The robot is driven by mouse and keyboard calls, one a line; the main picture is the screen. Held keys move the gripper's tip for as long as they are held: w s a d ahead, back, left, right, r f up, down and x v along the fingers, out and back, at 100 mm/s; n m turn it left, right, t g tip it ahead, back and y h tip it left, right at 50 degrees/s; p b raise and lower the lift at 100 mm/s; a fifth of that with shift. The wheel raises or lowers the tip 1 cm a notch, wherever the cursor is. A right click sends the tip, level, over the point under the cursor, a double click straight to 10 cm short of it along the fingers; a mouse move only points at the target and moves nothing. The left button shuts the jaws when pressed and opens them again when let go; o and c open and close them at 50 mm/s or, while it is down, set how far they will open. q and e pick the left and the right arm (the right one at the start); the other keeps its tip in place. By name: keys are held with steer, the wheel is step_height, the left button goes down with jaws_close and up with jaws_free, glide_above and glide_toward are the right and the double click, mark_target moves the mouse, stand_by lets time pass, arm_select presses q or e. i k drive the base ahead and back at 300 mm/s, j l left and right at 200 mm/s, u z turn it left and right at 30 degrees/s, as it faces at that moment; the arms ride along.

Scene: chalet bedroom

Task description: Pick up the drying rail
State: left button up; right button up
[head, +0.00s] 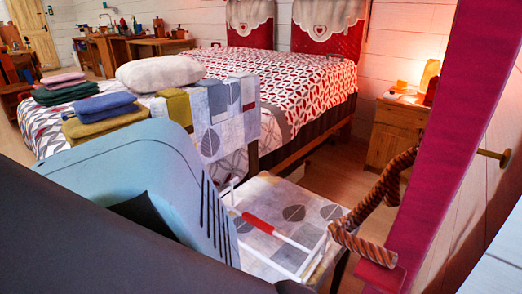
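A white wire frame with a red sleeve (258,223) on one bar looks like the drying rail. It lies on or just above a leaf-patterned seat (320,207) in the lower middle of the head view. Its left end is partly hidden behind a large light blue shape in the foreground. I cannot tell whether it touches the seat all along. Neither of my grippers can be made out in this view, and I see nothing holding the rail.
A bed (290,85) with folded towels (105,107) and a white pillow (160,71) stands behind. A wooden nightstand (393,135) is at the right. A brown twisted bar (375,200) and a magenta post (445,120) stand close at right. Some floor shows between bed and nightstand.

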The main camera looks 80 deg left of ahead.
mark_target(261, 224)
steer(key=i+u, duration=0.1)
steer(key=u, duration=0.35)
steer(key=i+l+u, duration=0.1)
steer(key=u, duration=0.35)
steer(key=i+u, duration=0.1)
steer(key=u, duration=0.35)
